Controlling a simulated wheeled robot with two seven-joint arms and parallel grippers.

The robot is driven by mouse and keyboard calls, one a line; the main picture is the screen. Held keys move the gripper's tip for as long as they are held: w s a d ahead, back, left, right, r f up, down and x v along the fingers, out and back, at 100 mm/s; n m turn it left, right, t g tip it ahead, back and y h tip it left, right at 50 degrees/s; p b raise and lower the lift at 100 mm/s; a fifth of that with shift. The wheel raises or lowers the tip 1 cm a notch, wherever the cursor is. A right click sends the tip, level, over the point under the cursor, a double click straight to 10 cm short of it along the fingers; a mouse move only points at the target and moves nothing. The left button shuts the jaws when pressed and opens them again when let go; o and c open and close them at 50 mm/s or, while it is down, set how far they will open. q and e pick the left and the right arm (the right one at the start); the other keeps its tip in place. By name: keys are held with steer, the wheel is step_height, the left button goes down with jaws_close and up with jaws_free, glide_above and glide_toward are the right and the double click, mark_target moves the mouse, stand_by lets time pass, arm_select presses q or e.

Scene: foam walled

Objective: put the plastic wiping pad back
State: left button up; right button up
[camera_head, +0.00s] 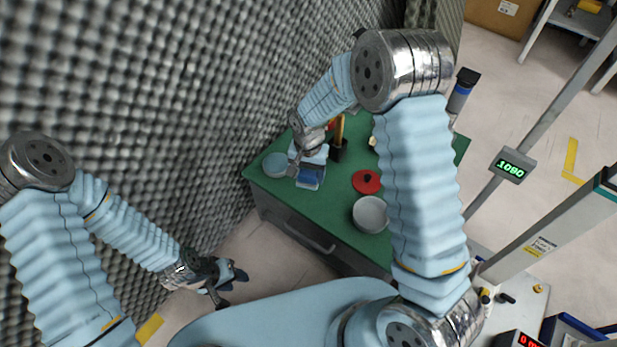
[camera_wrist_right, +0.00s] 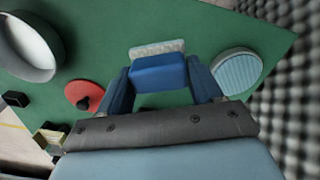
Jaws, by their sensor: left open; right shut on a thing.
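The plastic wiping pad (camera_head: 310,178), a blue block with a pale, textured strip along one side, is at the far left part of the green table (camera_head: 330,205). In the right wrist view the pad (camera_wrist_right: 160,73) sits between the two blue fingers of my right gripper (camera_wrist_right: 162,88), which is shut on it. I cannot tell whether the pad touches the table. In the head view my right gripper (camera_head: 306,165) partly covers it. My left gripper (camera_head: 222,284) is open and empty, low beside the foam wall, away from the table.
A round light-blue dish (camera_head: 275,165) stands close left of the pad. A red lid with a dark knob (camera_head: 367,182) and a grey bowl (camera_head: 371,214) lie to the right. A dark holder (camera_head: 338,150) stands behind. The foam wall (camera_head: 190,90) borders the table's left side.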

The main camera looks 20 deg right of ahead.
mark_target(309, 178)
steer(key=shift+w+d+f, duration=0.2)
steer(key=shift+w+f, duration=0.3)
steer(key=shift+f, duration=0.15)
steer(key=f, duration=0.3)
steer(key=shift+w+f, duration=0.2)
steer(key=shift+f, duration=0.05)
steer(key=o, duration=0.9)
steer(key=shift+o, duration=0.2)
step_height(309, 178, up, 12)
